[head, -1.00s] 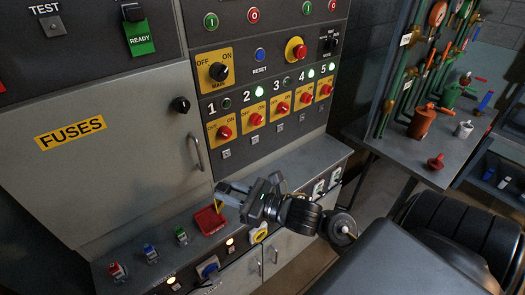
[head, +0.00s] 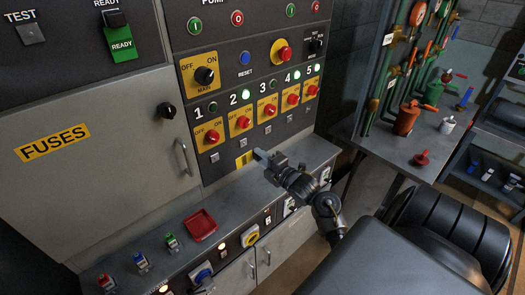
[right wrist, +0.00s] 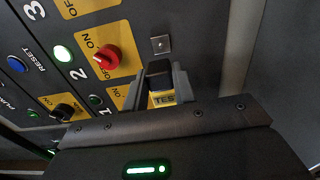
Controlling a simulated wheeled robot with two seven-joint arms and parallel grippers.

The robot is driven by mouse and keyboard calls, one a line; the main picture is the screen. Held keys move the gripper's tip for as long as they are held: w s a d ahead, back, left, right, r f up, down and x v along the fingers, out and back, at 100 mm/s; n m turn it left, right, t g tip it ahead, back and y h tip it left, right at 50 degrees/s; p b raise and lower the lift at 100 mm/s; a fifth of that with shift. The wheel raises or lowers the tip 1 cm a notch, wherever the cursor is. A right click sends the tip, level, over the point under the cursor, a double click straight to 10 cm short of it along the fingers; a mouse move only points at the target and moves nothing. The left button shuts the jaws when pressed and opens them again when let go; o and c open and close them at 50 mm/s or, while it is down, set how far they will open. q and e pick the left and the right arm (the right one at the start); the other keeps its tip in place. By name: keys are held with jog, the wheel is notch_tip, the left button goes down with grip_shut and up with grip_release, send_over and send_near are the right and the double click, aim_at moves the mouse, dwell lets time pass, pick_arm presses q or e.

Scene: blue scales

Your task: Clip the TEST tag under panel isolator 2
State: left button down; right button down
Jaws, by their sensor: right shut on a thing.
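The panel's isolator 2 (head: 240,122) is a red knob on a yellow plate, with a lit green lamp above it. It also shows in the right wrist view (right wrist: 105,57), with a small square metal clip plate (right wrist: 160,44) below it on the panel. My right gripper (head: 256,157) is shut on the yellow TEST tag (head: 244,159), just in front of the panel's lower part, below isolator 2. In the right wrist view the tag (right wrist: 164,98) sits between the fingers, its letters partly covered. A small gap shows between the fingers and the clip plate. My left gripper is out of view.
A ledge with an empty red tray (head: 201,225) and several small coloured padlock-like items runs below the panel. Isolators 1 (head: 208,136) and 3 (head: 267,110) flank isolator 2. A side table (head: 400,150) with valves stands at the right.

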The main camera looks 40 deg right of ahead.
aim_at(244, 144)
jog(key=shift+d+f+m, duration=0.15)
jog(key=shift+d+m, duration=0.15)
jog(key=shift+d, duration=0.05)
jog(key=shift+w, duration=0.1)
jog(key=shift+w+b, duration=1)
jog(key=shift+w, duration=1.8)
jog(key=shift+w+b, duration=0.35)
jog(key=shift+w, duration=0.2)
dwell(0.4)
jog(key=c, duration=1.1)
grip_release()
jog(key=shift+o, duration=0.2)
jog(key=shift+s, duration=0.1)
